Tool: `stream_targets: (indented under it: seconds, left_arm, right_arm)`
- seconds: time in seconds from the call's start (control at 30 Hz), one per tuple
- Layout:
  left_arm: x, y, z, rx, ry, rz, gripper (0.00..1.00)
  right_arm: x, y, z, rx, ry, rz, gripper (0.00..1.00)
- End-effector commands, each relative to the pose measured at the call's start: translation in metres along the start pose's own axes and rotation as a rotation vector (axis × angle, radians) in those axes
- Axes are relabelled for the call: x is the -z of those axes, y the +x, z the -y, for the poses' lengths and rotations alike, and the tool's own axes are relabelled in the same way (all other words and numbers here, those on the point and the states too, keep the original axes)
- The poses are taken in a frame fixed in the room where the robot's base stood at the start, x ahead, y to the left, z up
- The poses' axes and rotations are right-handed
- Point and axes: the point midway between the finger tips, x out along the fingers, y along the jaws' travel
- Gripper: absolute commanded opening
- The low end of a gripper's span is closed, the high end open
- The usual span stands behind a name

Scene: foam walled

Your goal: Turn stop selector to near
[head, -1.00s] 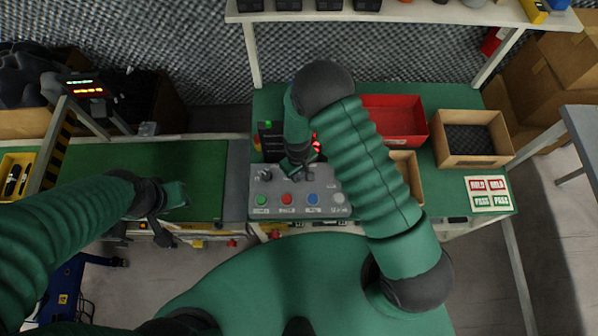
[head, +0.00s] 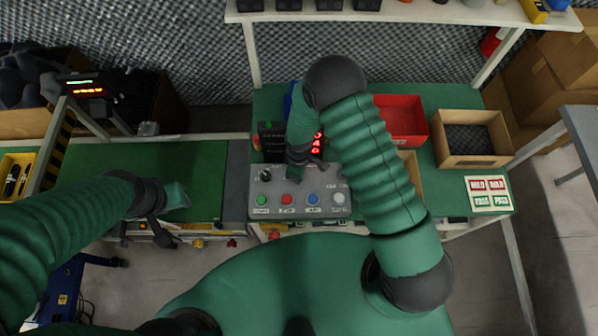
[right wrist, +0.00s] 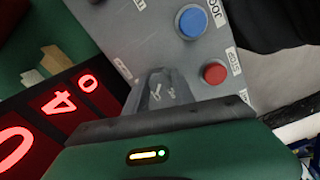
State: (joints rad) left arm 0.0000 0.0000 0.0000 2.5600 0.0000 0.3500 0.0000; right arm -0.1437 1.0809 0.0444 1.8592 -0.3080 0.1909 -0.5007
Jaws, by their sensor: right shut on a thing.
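The grey control panel (head: 325,205) stands on the green bench, with a row of green, red, blue and white buttons along its near edge. A dark selector knob (head: 265,175) shows at its far left. My right gripper (head: 299,160) reaches down to the panel's far middle part. It is shut on what seems to be a selector, mostly hidden under the fingers. The right wrist view shows the panel (right wrist: 150,40), the fingers (right wrist: 158,92) and the blue (right wrist: 191,21) and red (right wrist: 215,73) buttons. My left gripper (head: 160,222) hangs near the left green surface, away from the panel; its jaw opening is unclear.
A display with red digits (head: 317,143) stands behind the panel, close to my right gripper. A red bin (head: 402,120) and a cardboard box (head: 470,160) stand to the right. A shelf (head: 400,14) runs along the back. The left green surface (head: 200,165) is largely clear.

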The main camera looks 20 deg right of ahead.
Motion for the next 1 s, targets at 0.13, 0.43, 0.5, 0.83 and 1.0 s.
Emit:
stream_targets:
  seconds: [0.13, 0.43, 0.5, 0.83, 1.0]
  left_arm:
    - [0.0, -0.0002, 0.0, 0.0, 0.0, 0.0, 0.36]
    - [0.0001, -0.0002, 0.0, 0.0, 0.0, 0.0, 0.36]
    - [0.0001, -0.0002, 0.0, 0.0, 0.0, 0.0, 0.36]
    - [0.0, -0.0001, 0.0, 0.0, 0.0, 0.0, 0.36]
    - [0.0001, -0.0004, 0.0, 0.0, 0.0, 0.0, 0.36]
  right_arm:
    - [-0.0005, -0.0005, -0.0015, -0.002, -0.011, 0.0, 0.0]
    - [-0.0004, -0.0006, -0.0017, -0.003, -0.011, 0.0, 0.0]
    - [-0.0004, -0.0006, -0.0018, -0.003, -0.01, 0.0, 0.38]
    - [0.0, -0.0001, -0.0009, -0.001, -0.011, 0.0, 0.52]
    - [0.0004, -0.0087, -0.001, -0.001, -0.01, -0.001, 0.52]
